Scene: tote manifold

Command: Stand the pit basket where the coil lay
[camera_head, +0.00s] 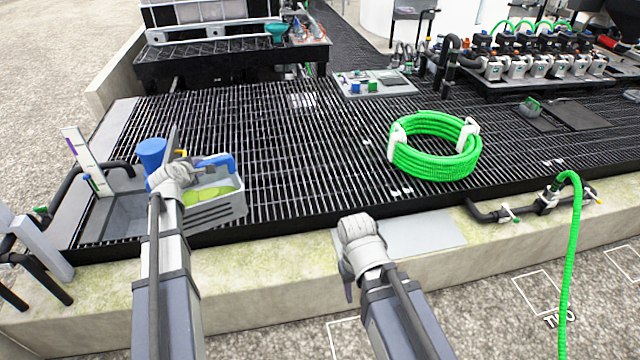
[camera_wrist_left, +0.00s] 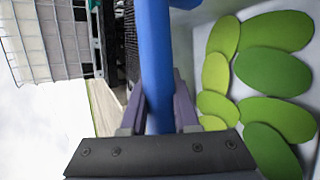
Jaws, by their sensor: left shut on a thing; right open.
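The pit basket (camera_head: 215,213) is a grey slotted box with flat green leaf-like pieces inside and a blue handle. My left gripper (camera_head: 178,165) is shut on the blue handle (camera_wrist_left: 155,60), which runs between its fingers in the left wrist view. The basket is beside the open pit (camera_head: 125,215), over the grating's left front; its exact height is unclear. The green hose coil (camera_head: 435,165), bound with white straps, lies on the grating right of centre. My right gripper (camera_head: 350,285) is open and empty at the front kerb, left of the coil and nearer.
The black grating (camera_head: 300,160) is bare between basket and coil. A blue cylinder (camera_head: 152,152) shows behind my left wrist, and a white gauge board (camera_head: 82,150) stands at the pit. A grey tray (camera_head: 375,83) with small parts lies behind; a green hose (camera_head: 570,250) hangs at right.

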